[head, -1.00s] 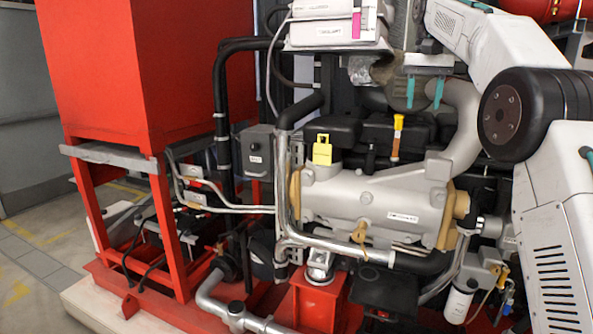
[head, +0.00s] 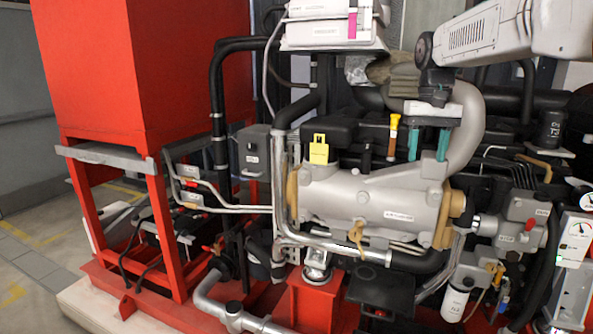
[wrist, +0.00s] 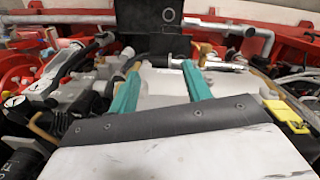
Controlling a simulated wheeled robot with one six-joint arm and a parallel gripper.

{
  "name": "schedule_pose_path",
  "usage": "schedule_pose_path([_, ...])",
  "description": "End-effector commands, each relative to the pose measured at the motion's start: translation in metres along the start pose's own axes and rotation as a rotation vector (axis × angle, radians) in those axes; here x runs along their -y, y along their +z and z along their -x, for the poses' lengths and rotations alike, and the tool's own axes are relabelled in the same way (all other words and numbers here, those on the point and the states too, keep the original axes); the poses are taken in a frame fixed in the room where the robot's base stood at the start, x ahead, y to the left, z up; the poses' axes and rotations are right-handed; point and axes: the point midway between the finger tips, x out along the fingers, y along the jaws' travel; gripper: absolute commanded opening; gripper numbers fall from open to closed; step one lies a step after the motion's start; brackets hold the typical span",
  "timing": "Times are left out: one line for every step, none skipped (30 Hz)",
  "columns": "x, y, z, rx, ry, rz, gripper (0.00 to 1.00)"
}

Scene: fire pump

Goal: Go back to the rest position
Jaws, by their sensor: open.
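My gripper (head: 428,145) hangs in front of the upper right of the grey engine block in the head view, with its two teal fingers pointing down. The fingers are apart and nothing is between them. In the wrist view my gripper (wrist: 160,88) also shows both teal fingers spread, above the pale engine top (wrist: 165,90). My white arm comes in from the upper right of the head view.
The engine (head: 370,205) fills the middle. An orange-yellow dipstick handle (head: 394,135) and a yellow tag (head: 319,150) stand near it; the yellow part also shows in the wrist view (wrist: 287,115). A red cabinet (head: 135,75) stands left, gauges (head: 578,228) right.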

Motion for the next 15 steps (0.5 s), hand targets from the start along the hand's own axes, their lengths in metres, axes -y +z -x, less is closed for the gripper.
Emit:
schedule_pose_path([0.000, 0.029, -0.006, -0.001, 0.000, 0.011, 0.49])
schedule_pose_path([-0.001, 0.045, -0.010, -0.002, 0.000, 0.017, 0.49])
schedule_pose_path([-0.001, 0.065, -0.017, -0.003, 0.000, 0.024, 0.49])
schedule_pose_path([-0.001, 0.080, -0.022, -0.006, -0.001, 0.029, 0.49])
schedule_pose_path([-0.002, 0.096, -0.028, -0.007, -0.001, 0.034, 0.49])
schedule_pose_path([-0.002, 0.117, -0.035, -0.010, -0.001, 0.041, 0.49])
schedule_pose_path([-0.003, 0.132, -0.041, -0.012, -0.001, 0.046, 0.49])
schedule_pose_path([-0.003, 0.148, -0.048, -0.014, -0.001, 0.052, 0.49])
schedule_pose_path([-0.004, 0.168, -0.056, -0.018, -0.001, 0.058, 0.49])
schedule_pose_path([-0.004, 0.184, -0.063, -0.020, -0.001, 0.063, 0.49])
schedule_pose_path([-0.005, 0.199, -0.070, -0.023, -0.002, 0.067, 0.49])
schedule_pose_path([-0.005, 0.219, -0.080, -0.028, -0.002, 0.073, 0.49])
schedule_pose_path([-0.006, 0.234, -0.087, -0.031, -0.002, 0.077, 0.49])
schedule_pose_path([-0.007, 0.248, -0.095, -0.036, -0.002, 0.080, 0.49])
schedule_pose_path([-0.008, 0.268, -0.105, -0.040, -0.002, 0.085, 0.49])
